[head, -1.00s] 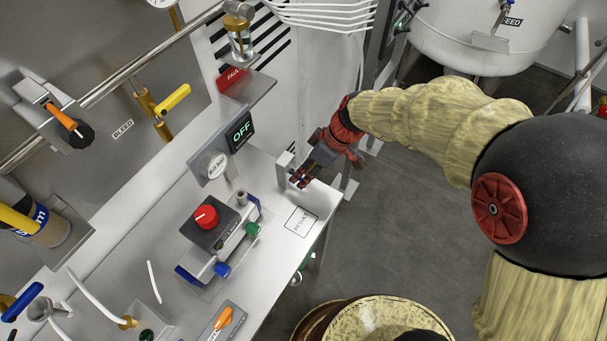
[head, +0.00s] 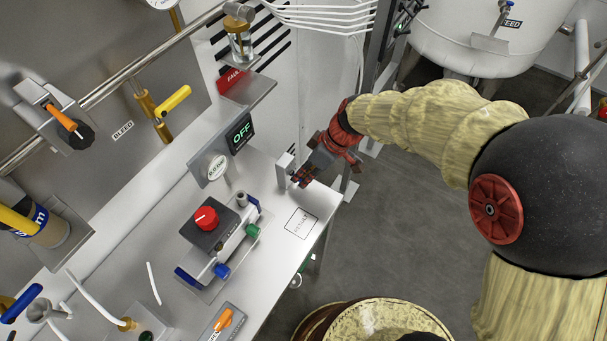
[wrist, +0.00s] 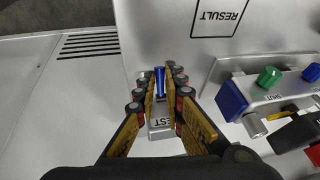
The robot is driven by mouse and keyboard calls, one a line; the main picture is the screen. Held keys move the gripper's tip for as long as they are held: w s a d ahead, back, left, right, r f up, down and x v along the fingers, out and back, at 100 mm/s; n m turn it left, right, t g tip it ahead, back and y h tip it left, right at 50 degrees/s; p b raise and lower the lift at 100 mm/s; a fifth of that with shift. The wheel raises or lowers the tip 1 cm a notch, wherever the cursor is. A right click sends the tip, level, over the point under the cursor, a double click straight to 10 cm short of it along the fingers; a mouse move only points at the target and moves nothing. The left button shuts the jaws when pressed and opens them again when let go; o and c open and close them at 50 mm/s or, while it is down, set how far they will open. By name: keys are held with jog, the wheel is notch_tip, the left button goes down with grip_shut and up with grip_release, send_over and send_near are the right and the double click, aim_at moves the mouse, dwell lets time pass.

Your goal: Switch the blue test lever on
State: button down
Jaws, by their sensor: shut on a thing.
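The blue test lever (wrist: 160,78) shows in the wrist view between my fingers, standing out from a small grey base (wrist: 161,118) whose label is partly covered and reads "EST". My gripper (wrist: 164,80) is shut on the lever, with a finger pad on either side of it. In the head view my gripper (head: 301,178) is at the far right corner of the bench, beside an upright grey block (head: 284,168). The lever itself is hidden there by the fingers. The display (head: 241,132) behind reads OFF in green.
A grey device with a red knob (head: 206,217) and blue and green knobs stands left of my gripper. A framed "RESULT" mark (head: 301,223) lies on the bench (head: 265,285). A round gauge (head: 217,168) stands below the display. The floor to the right is open.

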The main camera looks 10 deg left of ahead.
jog(key=shift+r+p, duration=0.3)
jog(key=shift+p, duration=0.8)
jog(key=p, duration=0.1)
jog(key=h+p, duration=0.1)
jog(key=p, duration=0.1)
jog(key=shift+a+r+g+h, duration=0.1)
jog(key=shift+r+g+h, duration=0.2)
jog(key=shift+g, duration=0.1)
jog(key=h+p, duration=0.1)
jog(key=p, duration=0.1)
jog(key=h+p, duration=0.1)
jog(key=p, duration=0.2)
jog(key=shift+w+a+r+g+p, duration=0.1)
jog(key=shift+a+r+g+p, duration=0.15)
jog(key=shift+g+p, duration=0.15)
jog(key=shift+w+m+g+h+p, duration=0.1)
jog(key=shift+m+g+h+p, duration=0.2)
jog(key=shift+h+p, duration=0.55)
